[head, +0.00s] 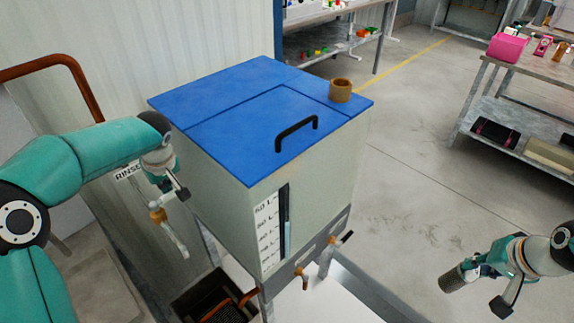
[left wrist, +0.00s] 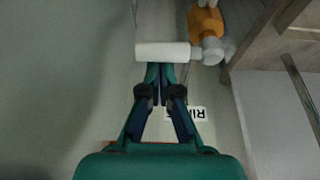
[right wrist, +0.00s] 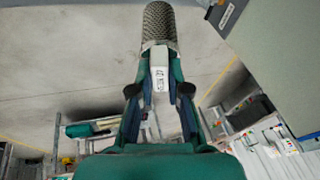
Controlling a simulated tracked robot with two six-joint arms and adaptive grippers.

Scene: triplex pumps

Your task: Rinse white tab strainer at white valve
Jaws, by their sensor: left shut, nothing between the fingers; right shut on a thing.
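My right gripper (head: 474,272) is at the lower right of the head view, shut on the white tab (right wrist: 159,70) of the strainer. The strainer is a grey mesh cylinder (head: 452,280); it also shows in the right wrist view (right wrist: 160,25), sticking out past the fingertips. My left gripper (left wrist: 166,68) is shut and empty. Its fingertips are right at the white valve handle (left wrist: 163,52); I cannot tell if they touch. The valve's orange body (left wrist: 207,22) also shows in the head view (head: 157,215), below the RINSE label (head: 127,171), with a pale spout.
A large tank with a blue lid (head: 240,95) stands between my arms, with a brown ring (head: 341,90) on top. Tank taps (head: 328,258) stick out at its lower front. A dark floor drain (head: 213,300) lies below the left side. A workbench (head: 535,72) is at right.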

